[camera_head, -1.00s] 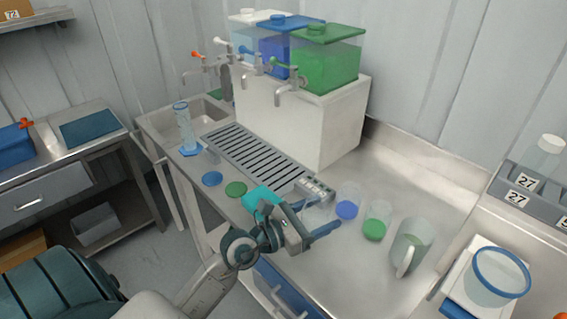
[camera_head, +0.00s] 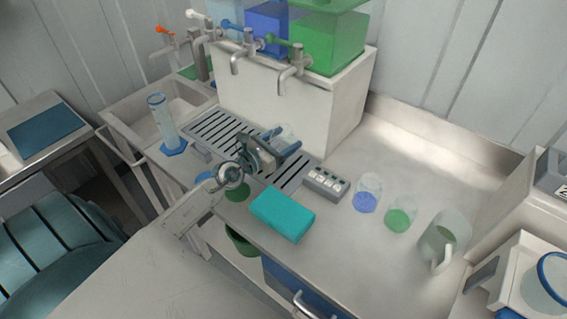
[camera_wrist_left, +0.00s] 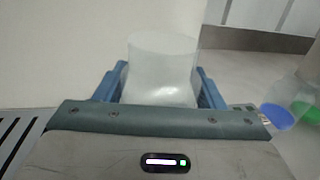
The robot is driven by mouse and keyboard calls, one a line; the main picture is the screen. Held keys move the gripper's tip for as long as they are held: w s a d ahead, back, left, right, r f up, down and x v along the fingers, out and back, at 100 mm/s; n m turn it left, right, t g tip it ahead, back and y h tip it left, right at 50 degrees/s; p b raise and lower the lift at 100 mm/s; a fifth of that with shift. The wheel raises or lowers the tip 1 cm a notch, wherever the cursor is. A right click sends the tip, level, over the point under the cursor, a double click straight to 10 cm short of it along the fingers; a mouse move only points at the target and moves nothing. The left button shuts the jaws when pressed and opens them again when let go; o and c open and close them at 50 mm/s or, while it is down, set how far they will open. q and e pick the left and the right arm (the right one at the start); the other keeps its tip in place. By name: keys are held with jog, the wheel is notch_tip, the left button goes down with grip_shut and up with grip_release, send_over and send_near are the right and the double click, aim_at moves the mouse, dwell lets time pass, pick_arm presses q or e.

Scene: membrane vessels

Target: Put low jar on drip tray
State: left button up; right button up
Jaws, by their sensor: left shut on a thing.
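My left gripper (camera_head: 284,147) is shut on the low jar (camera_head: 285,133), a small clear vessel. In the left wrist view the low jar (camera_wrist_left: 162,68) stands upright between the blue fingers. In the head view the gripper and jar are over the slotted grey drip tray (camera_head: 228,137), in front of the white tank stand. Whether the jar touches the tray is hidden by the gripper. The tray's slots (camera_wrist_left: 14,140) show at the lower left of the wrist view. My right gripper is not in view.
Taps (camera_head: 292,68) hang from the tanks just behind the gripper. A button box (camera_head: 326,183) and a teal block (camera_head: 283,214) are to the right. A blue-based jar (camera_head: 366,195), a green-based jar (camera_head: 400,214) and a handled jug (camera_head: 443,238) stand farther right. A tall cylinder (camera_head: 163,122) stands left.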

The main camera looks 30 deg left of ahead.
aim_at(283, 148)
pick_arm(q)
jog(key=f, duration=0.1)
jog(key=f+b, duration=0.1)
jog(key=shift+w+a+f, duration=0.1)
jog(key=shift+a+f, duration=0.15)
jog(key=shift+f, duration=0.1)
jog(key=shift+f+b, duration=0.3)
jog(key=shift+f, duration=0.05)
notch_tip(283, 148, down, 3)
jog(key=b, duration=0.2)
jog(key=shift+d+b, duration=0.1)
jog(key=shift+b, duration=0.2)
jog(key=shift+f, duration=0.1)
jog(key=o, duration=0.7)
jog(key=shift+f, duration=0.1)
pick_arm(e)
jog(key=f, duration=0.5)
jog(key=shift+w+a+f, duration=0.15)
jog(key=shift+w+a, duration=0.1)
